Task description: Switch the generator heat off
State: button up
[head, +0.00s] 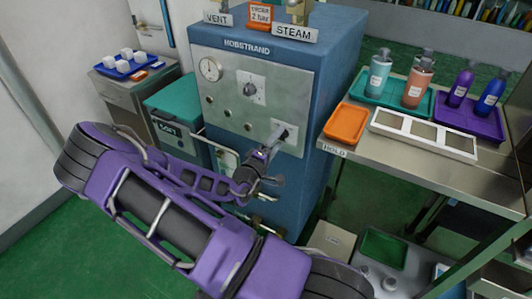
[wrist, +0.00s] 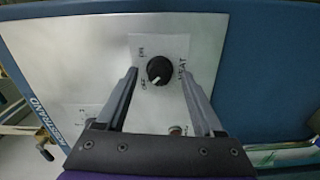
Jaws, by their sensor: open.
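The heat knob (wrist: 159,69) is a black round dial on a white plate marked ON, OFF and HEAT. It is on the lower right of the generator's metal panel (head: 222,112). A white mark on its rim lies at the lower left in the wrist view, on the side of the OFF label. My gripper (wrist: 159,73) is open, with one finger on each side of the knob as seen from the wrist. I cannot tell how far the fingertips are from it. In the head view, my gripper (head: 271,152) is just below the knob's white plate (head: 290,132) and partly hides it.
The blue generator (head: 320,60) also has a gauge (head: 209,69) and an upper dial (head: 249,89). A steel table with an orange tray (head: 345,124) and several bottles stands at right. A teal-lidded bin (head: 180,107) is at left. Green floor is open at lower left.

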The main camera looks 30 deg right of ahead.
jog(key=v, duration=1.7)
jog(key=shift+p, duration=0.4)
jog(key=shift+d, duration=0.1)
